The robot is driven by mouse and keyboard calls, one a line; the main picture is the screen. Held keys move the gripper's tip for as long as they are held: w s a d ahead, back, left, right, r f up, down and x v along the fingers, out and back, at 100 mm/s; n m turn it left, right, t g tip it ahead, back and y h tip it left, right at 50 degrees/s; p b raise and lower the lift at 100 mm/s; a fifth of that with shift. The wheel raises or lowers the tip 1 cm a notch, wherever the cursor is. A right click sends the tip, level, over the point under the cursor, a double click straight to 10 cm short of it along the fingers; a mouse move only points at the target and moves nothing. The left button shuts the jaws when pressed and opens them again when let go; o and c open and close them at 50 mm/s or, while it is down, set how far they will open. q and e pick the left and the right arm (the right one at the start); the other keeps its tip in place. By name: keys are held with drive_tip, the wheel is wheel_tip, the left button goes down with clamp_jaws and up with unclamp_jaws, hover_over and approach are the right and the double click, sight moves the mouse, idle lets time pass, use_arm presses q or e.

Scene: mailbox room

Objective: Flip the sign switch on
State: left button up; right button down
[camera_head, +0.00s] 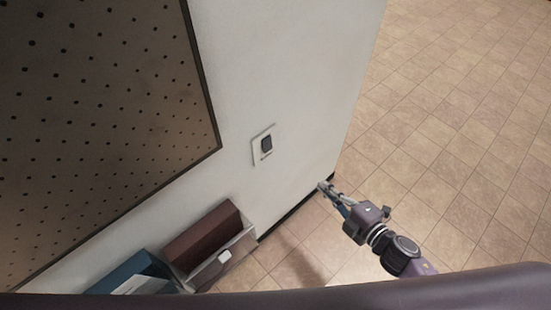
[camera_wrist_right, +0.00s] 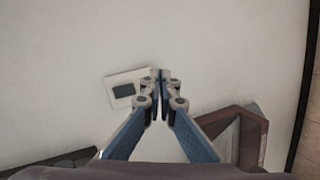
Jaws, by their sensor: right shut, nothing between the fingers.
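The sign switch is a dark rocker (camera_head: 266,144) on a white wall plate (camera_head: 256,149), on the white wall right of the pegboard. In the right wrist view the dark rocker (camera_wrist_right: 124,90) shows on its plate (camera_wrist_right: 113,79), just left of my fingertips. My right gripper (camera_head: 324,187) is shut and empty, below and to the right of the plate in the head view. In the right wrist view its fingertips (camera_wrist_right: 161,76) are together and partly cover the plate's right edge. I cannot tell from these views whether they touch the wall. My left gripper is not in view.
A framed pegboard (camera_head: 120,100) covers the wall at left. Below the switch stand a dark red box-like item (camera_head: 203,232), a grey holder (camera_head: 215,262) and a blue item (camera_head: 130,275). The wall ends at right, with open tiled floor (camera_head: 440,120) beyond.

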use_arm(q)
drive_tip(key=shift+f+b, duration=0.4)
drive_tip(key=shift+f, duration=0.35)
use_arm(e)
drive_tip(key=s+a+r+n+y, duration=0.1)
drive_tip(key=a+r+n+y, duration=0.2)
drive_tip(key=r, duration=0.4)
drive_tip(key=shift+s+a+n, duration=0.25)
drive_tip(key=shift+a+n, duration=0.35)
drive_tip(key=shift+a, duration=0.4)
drive_tip(key=p, duration=0.2)
approach(268, 148)
drive_tip(key=x, duration=0.6)
drive_tip(key=shift+d, duration=0.1)
drive_tip(key=shift+w+a+f, duration=0.2)
drive_tip(key=shift+w+a, duration=0.2)
drive_tip(key=shift+w, duration=0.05)
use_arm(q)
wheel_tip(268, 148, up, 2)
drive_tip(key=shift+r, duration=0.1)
